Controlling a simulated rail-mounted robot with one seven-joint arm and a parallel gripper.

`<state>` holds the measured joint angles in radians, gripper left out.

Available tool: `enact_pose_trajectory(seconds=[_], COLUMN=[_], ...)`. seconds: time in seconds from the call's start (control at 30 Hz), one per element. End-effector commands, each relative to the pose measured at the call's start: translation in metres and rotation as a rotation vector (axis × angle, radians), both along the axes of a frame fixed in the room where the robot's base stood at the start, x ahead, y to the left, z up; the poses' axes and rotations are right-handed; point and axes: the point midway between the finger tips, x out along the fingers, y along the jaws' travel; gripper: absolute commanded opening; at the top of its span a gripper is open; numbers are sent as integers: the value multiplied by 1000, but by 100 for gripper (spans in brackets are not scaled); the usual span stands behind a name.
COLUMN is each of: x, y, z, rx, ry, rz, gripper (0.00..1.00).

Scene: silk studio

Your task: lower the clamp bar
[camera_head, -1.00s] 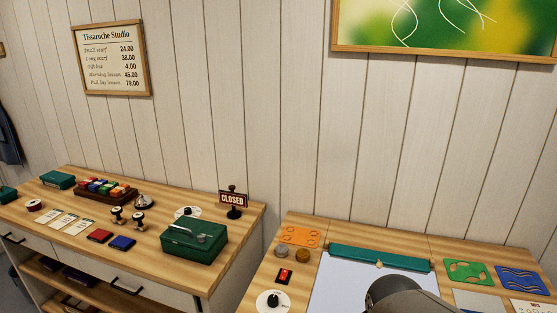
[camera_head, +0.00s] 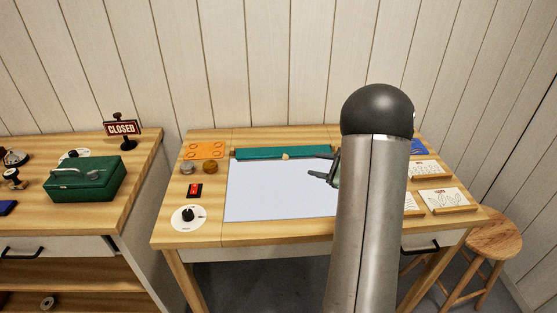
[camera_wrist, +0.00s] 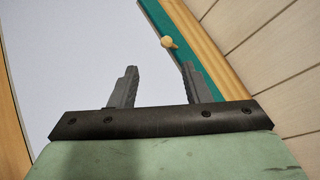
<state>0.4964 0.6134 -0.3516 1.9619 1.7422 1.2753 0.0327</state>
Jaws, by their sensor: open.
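The clamp bar is a long green bar (camera_head: 255,153) along the back edge of the pale work surface (camera_head: 275,195) on the wooden table. A small light wooden knob (camera_head: 285,156) sits at its middle. In the wrist view the green bar (camera_wrist: 154,14) and its round knob (camera_wrist: 169,42) lie beyond my fingers, to the upper right. My gripper (camera_head: 322,176) is over the right part of the pale surface, partly hidden by my arm. The bar's right end is hidden.
Left on the table are an orange plate (camera_head: 206,150), two small round pots, a red switch (camera_head: 195,190) and a dial (camera_head: 188,218). Cards on stands (camera_head: 446,200) are at the right. A green box (camera_head: 85,180) stands on the left counter. A stool (camera_head: 495,240) is beside the table.

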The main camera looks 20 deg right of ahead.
Motion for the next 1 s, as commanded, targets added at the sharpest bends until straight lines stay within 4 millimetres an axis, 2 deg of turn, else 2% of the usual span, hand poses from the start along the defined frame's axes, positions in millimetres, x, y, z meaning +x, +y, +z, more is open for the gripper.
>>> enact_pose_trajectory(seconds=[0.07,0.17,0.37,0.8,1.0], x=[3,10,41,122,144], y=[-10,-9,7,44,54], z=[-5,-6,-17,-47,-56], rx=[9,13,12,11,9], ry=[-9,-12,-9,-9,-10], rz=[-32,-37,-33,-32,-34], gripper=[43,43,43,43,43])
